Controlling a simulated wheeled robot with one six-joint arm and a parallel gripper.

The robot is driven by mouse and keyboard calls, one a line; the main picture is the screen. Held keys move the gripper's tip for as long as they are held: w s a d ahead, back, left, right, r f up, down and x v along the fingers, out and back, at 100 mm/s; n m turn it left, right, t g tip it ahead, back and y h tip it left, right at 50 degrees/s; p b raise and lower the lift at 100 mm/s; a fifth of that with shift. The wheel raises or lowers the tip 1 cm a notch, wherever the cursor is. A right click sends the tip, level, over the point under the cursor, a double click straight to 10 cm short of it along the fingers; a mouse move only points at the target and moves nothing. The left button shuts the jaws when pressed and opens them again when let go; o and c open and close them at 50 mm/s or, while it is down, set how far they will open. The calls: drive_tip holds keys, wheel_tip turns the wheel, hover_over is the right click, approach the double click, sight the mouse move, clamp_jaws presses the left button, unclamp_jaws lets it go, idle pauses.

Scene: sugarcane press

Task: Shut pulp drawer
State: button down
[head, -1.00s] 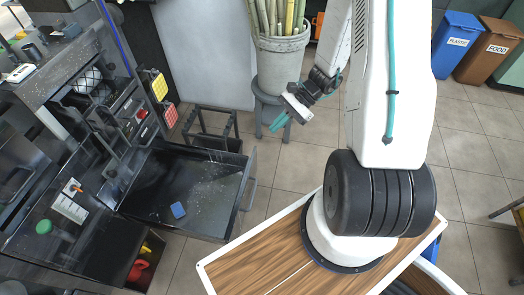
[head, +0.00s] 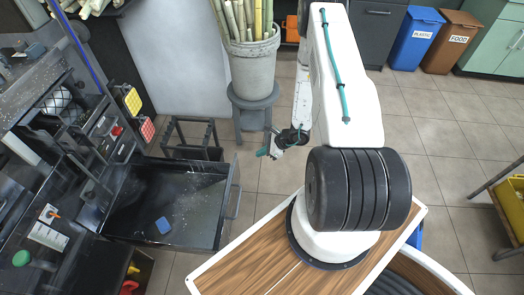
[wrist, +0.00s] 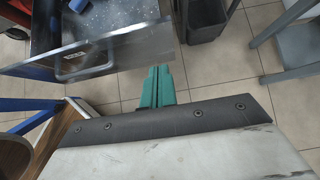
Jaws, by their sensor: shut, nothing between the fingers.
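The pulp drawer (head: 211,195) is a dark metal drawer pulled out from the press on the left of the head view. A small blue block (head: 163,225) lies inside it. Its handle (head: 234,202) is on the right-hand front face. In the wrist view the drawer's front edge (wrist: 130,45) and handle (wrist: 85,68) show at the upper left. My gripper (head: 264,152) is in the air to the upper right of the drawer front, apart from the handle. Its teal fingers (wrist: 158,85) are together and hold nothing.
A grey stool (head: 252,110) with a pot of canes (head: 255,65) stands behind my gripper. A low black frame (head: 190,140) stands just behind the drawer. Blue and brown bins (head: 416,40) are far right. Tiled floor lies between drawer and stool.

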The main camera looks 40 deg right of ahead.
sight(237, 160)
drive_tip(key=w+a+f, duration=0.4)
drive_tip(key=w+a, duration=0.1)
drive_tip(key=shift+w+a+f, duration=0.15)
drive_tip(key=shift+a, duration=0.05)
drive_tip(key=shift+w+a, duration=0.25)
drive_tip(key=shift+w, duration=0.05)
